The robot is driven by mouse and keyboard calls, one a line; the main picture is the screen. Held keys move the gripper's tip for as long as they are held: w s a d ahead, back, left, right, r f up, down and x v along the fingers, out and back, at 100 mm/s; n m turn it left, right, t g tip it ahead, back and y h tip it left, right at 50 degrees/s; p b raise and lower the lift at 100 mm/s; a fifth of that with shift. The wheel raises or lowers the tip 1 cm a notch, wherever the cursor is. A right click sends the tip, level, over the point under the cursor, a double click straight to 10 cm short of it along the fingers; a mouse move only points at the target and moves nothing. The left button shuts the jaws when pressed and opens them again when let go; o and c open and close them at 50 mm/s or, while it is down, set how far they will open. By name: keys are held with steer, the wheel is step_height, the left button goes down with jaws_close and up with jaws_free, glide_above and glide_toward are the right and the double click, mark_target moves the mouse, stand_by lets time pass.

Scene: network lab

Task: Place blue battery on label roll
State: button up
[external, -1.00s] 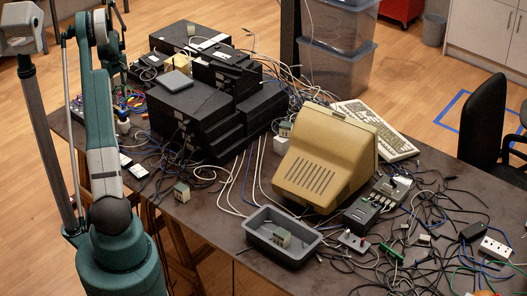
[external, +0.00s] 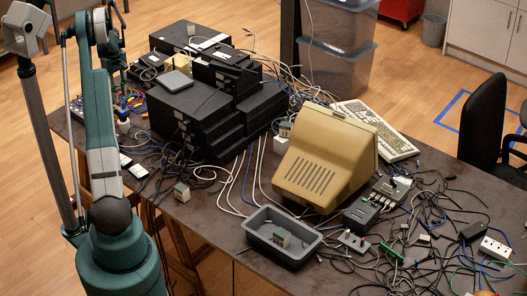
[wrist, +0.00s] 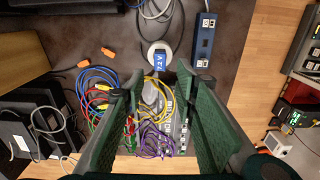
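The blue battery (wrist: 160,62), marked 7.2 V, is in the wrist view at the upper middle, just beyond my fingertips. A white round thing (wrist: 151,49), which looks like the label roll, is at the battery's far end. The battery overlaps it, but I cannot tell whether it rests on it. My gripper (wrist: 158,76) is open, its green fingers wide apart on either side of the battery, with clear gaps. In the external view I cannot make out the battery or the roll, and my fingers are hidden behind my arm.
Coloured cables (wrist: 160,138) and a grey strip (wrist: 180,125) lie below and between my fingers. A blue device (wrist: 205,42) is at the right near the table edge. Black boxes (external: 215,105), a beige monitor (external: 325,155) and a grey tray (external: 252,237) crowd the table in the external view.

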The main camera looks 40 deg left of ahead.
steer(key=w+d+r+m+t+y, duration=0.1)
steer(key=w+d+r+m, duration=0.15)
steer(key=d+r, duration=0.6)
steer(key=w+d+r+m, duration=0.2)
steer(key=w+d+r, duration=0.25)
steer(key=d, duration=0.75)
steer(key=s+d+r+m+t, duration=0.15)
steer(key=d+r, duration=0.25)
steer(key=d, duration=0.6)
steer(key=s+d+r+m, duration=0.15)
steer(key=d+r, duration=0.25)
steer(key=d, duration=0.6)
steer(key=s+d+r+m+t, duration=0.1)
steer(key=s+d+m, duration=0.25)
steer(key=d, duration=0.65)
steer(key=s+d+r+m+t, duration=0.1)
steer(key=s+d+r+m, duration=0.1)
steer(key=s+d, duration=0.5)
steer(key=s+d+f+m+t, duration=0.1)
steer(key=s+d+f+m, duration=0.1)
steer(key=s+d, duration=0.3)
steer(key=s+d+f+m+t+h, duration=0.1)
steer(key=s+d+f+m, duration=0.2)
steer(key=d, duration=0.8)
steer(key=s, duration=0.2)
steer(key=shift+s+d+t, duration=0.25)
steer(key=shift+s+t, duration=0.1)
